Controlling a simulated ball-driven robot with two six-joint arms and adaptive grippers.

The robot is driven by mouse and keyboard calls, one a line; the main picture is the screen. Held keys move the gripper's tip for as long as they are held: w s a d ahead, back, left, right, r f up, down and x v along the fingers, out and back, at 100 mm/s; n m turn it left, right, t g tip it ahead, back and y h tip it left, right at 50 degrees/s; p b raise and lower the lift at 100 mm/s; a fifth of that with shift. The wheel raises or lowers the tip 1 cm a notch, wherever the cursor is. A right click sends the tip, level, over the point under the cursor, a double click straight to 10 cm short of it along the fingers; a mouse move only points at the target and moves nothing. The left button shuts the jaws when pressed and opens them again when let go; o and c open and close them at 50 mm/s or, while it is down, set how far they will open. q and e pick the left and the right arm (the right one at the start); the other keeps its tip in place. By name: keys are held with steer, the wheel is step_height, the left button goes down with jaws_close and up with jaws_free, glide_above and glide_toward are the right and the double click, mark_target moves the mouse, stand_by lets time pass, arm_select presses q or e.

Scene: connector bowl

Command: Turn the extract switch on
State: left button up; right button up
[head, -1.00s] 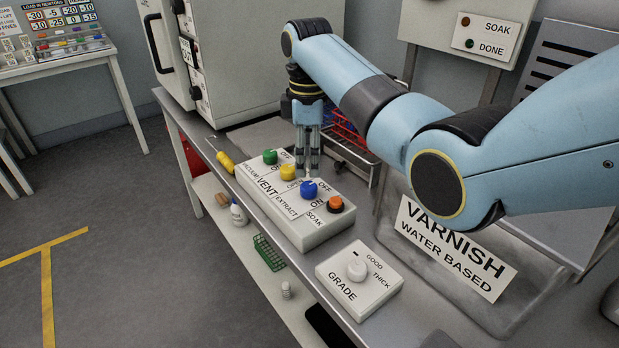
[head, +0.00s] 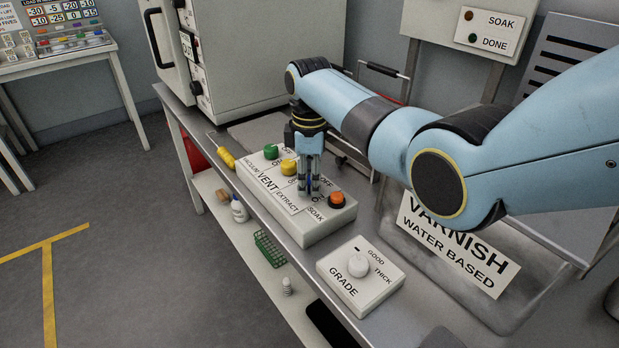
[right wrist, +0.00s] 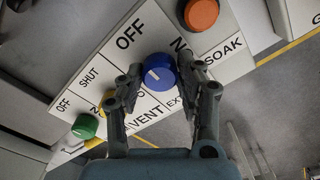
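The extract switch is a blue knob (right wrist: 160,72) on the white switch box (head: 330,222). In the right wrist view it shows a short white mark, with OFF printed beyond it to the upper left and a partly hidden ON label to the upper right. My right gripper (right wrist: 161,70) points down over it, one finger on each side, with only narrow gaps showing. In the head view my right gripper (head: 309,188) hides most of the blue knob. I cannot tell whether the fingers touch it. My left gripper is not in view.
Green (head: 271,151), yellow (head: 289,167) and orange (head: 337,199) knobs sit close along the same box. A grade dial box (head: 352,285) stands in front, and a varnish sign (head: 455,245) lies to the right. A yellow-handled tool (head: 226,158) lies at the bench edge.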

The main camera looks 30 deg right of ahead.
steer(key=c, duration=0.5)
steer(key=shift+o, duration=0.2)
steer(key=shift+r+m+p, duration=0.15)
steer(key=shift+m+p, duration=1.1)
steer(key=shift+m, duration=0.25)
steer(key=m+p, duration=0.2)
steer(key=m, duration=0.2)
steer(key=shift+m, duration=0.3)
steer(key=m+p, duration=0.1)
steer(key=m, duration=0.4)
steer(key=shift+p, duration=0.3)
steer(key=m, duration=0.5)
steer(key=shift+p, duration=0.35)
steer(key=shift+m, duration=0.3)
